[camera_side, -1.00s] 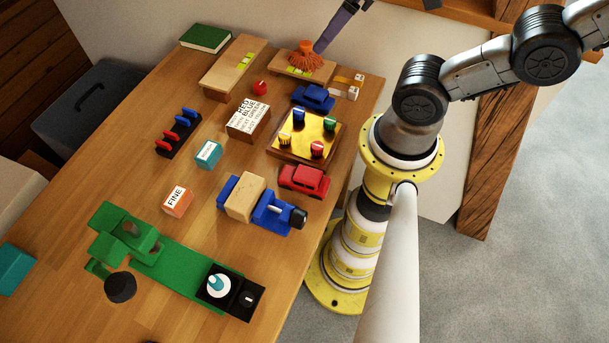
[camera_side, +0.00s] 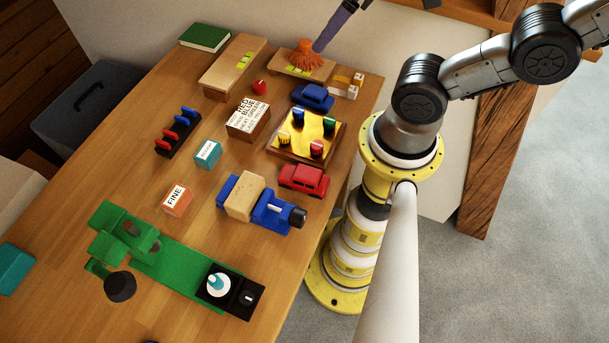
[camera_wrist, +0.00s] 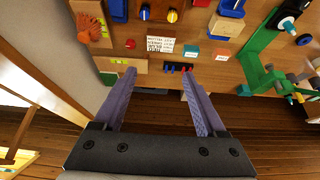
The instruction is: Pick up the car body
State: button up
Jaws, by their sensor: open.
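Two toy cars show in the side view, and I cannot tell which one the task means. A blue car body (camera_side: 313,97) lies near the table's back right edge, and a red car body (camera_side: 304,180) lies nearer, by the right edge. The blue one shows partly at the top of the wrist view (camera_wrist: 118,9). My gripper (camera_wrist: 158,72) is open, with two purple fingers wide apart and nothing held between them. In the side view one purple finger (camera_side: 335,25) shows at the top, its tip appearing by the orange bristly thing, away from both cars.
A gold-topped board (camera_side: 305,132) with several coloured pegs stands between the cars. A blue vise holding a wooden block (camera_side: 244,197) is close to the red car. A text block (camera_side: 248,118), an orange bristly thing (camera_side: 303,56) and a green machine (camera_side: 175,262) also occupy the table.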

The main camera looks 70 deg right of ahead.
jog(key=o, duration=0.4)
jog(key=shift+o, duration=0.2)
jog(key=n+g, duration=0.6)
jog(key=n, duration=1.3)
send_over(308, 173)
notch_tip(308, 173, down, 14)
notch_tip(308, 173, down, 8)
jog(key=shift+w+d+f, duration=0.1)
jog(key=shift+d, duration=0.05)
jog(key=shift+a+f, duration=0.2)
jog(key=shift+f, duration=2.45)
